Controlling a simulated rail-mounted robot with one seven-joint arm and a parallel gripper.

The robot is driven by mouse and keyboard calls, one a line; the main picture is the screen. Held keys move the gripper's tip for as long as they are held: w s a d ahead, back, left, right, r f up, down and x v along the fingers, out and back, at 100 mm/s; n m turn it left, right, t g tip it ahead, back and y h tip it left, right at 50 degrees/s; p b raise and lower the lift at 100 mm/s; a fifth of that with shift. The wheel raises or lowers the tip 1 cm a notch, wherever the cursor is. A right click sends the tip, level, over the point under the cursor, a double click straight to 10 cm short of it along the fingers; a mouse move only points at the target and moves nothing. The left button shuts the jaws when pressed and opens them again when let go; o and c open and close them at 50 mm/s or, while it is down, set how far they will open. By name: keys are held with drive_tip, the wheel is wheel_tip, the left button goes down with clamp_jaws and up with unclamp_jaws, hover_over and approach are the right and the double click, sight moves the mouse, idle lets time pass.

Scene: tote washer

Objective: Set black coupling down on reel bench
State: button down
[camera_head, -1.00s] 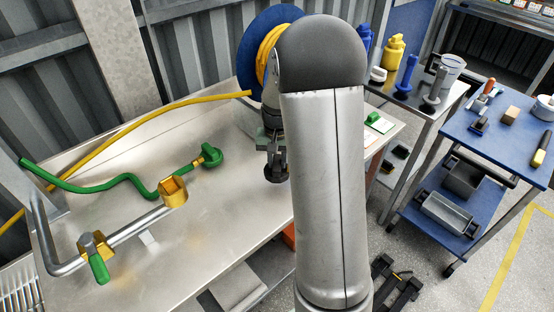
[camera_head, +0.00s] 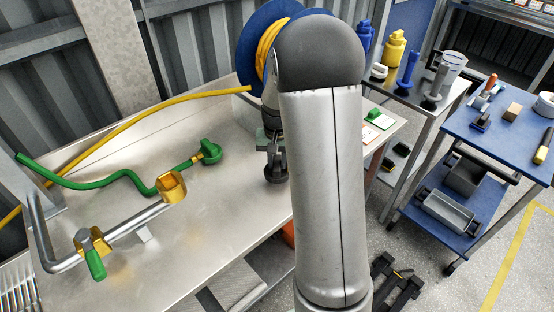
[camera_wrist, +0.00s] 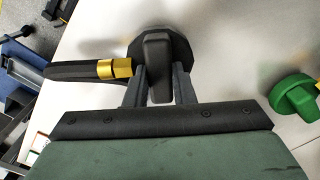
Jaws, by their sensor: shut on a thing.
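The black coupling (camera_wrist: 165,50) is in the wrist view, a dark round body with a raised grip. A gold band and a black stub (camera_wrist: 85,71) extend from its left side. My gripper (camera_wrist: 158,88) is shut on the grip, a finger on either side. In the head view my gripper (camera_head: 271,152) points down with the coupling (camera_head: 276,175) below it, over the right part of the steel reel bench (camera_head: 215,215). I cannot tell whether the coupling touches the bench top. My arm hides part of the bench's right side.
A green coupling (camera_head: 208,151) on a green hose lies left of my gripper; it also shows in the wrist view (camera_wrist: 295,96). A pipe with a brass fitting (camera_head: 172,187) and a green-handled valve (camera_head: 94,262) stands further left. The blue reel (camera_head: 262,38) with yellow hose is behind.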

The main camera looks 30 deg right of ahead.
drive_tip(key=shift+f, duration=0.15)
idle(0.3)
drive_tip(key=shift+f+b, duration=0.5)
drive_tip(key=shift+f, duration=0.1)
drive_tip(key=shift+f, duration=0.15)
unclamp_jaws()
idle(0.6)
idle(0.4)
drive_tip(key=shift+r+p, duration=2.85)
drive_tip(key=shift+r, duration=1.7)
